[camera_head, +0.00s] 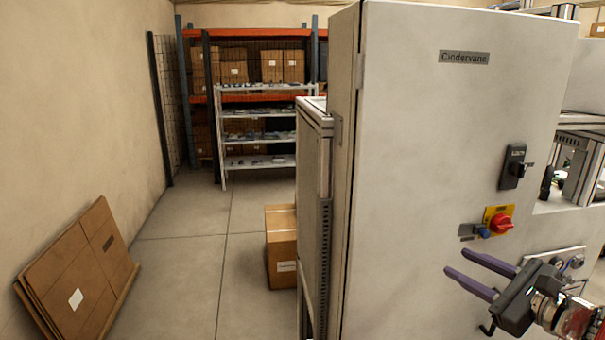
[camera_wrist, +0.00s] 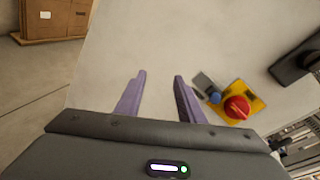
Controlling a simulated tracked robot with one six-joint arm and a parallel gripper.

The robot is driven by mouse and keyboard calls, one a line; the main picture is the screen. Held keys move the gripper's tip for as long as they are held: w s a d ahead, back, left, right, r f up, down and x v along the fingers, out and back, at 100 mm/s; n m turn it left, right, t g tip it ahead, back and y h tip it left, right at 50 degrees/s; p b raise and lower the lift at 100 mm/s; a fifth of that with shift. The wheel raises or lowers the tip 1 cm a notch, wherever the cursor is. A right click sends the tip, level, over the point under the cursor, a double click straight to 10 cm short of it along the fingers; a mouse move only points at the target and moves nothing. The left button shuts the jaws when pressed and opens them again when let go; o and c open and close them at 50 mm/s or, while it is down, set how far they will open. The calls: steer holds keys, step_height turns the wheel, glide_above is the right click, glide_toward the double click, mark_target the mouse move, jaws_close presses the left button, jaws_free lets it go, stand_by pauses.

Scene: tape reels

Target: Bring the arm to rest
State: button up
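My gripper (camera_head: 476,273) is at the lower right of the head view, in front of the grey cabinet door. Its two purple fingers are spread apart with nothing between them. In the wrist view the open fingers (camera_wrist: 158,88) point at the plain door surface, left of a red rotary switch (camera_wrist: 237,107) on a yellow plate. I cannot tell how far the fingertips are from the door. Part of my arm is cut off at the right edge of the head view.
The tall cabinet (camera_head: 430,150) fills the middle right, with a red switch (camera_head: 501,223) and a black handle (camera_head: 514,167). A carton (camera_head: 282,250) stands beside it. Flattened cardboard (camera_head: 80,275) leans on the left wall. Shelving (camera_head: 255,113) stands behind. The floor between is clear.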

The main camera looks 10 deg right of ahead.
steer(key=s+a+f+n+g+y, duration=0.1)
steer(key=a+f+n+g, duration=0.15)
steer(key=a, duration=0.35)
steer(key=s+a+f+n+g+y, duration=0.1)
steer(key=s+a+n+g, duration=0.1)
steer(key=a+n, duration=0.25)
steer(key=s+a+f+n+g, duration=0.1)
steer(key=a+f+n+g, duration=0.15)
steer(key=a, duration=0.45)
steer(key=s+a+f+n+g+h, duration=0.1)
steer(key=s+a+n+h, duration=0.1)
steer(key=s+n, duration=0.4)
steer(key=s+a+f+n+g+h, duration=0.1)
steer(key=s+a+n+h, duration=0.2)
steer(key=n, duration=0.8)
steer(key=s+h, duration=0.1)
steer(key=s, duration=0.1)
steer(key=shift+s+f+g+h, duration=0.25)
steer(key=shift+s+g+h, duration=0.05)
steer(key=shift+s+g, duration=0.1)
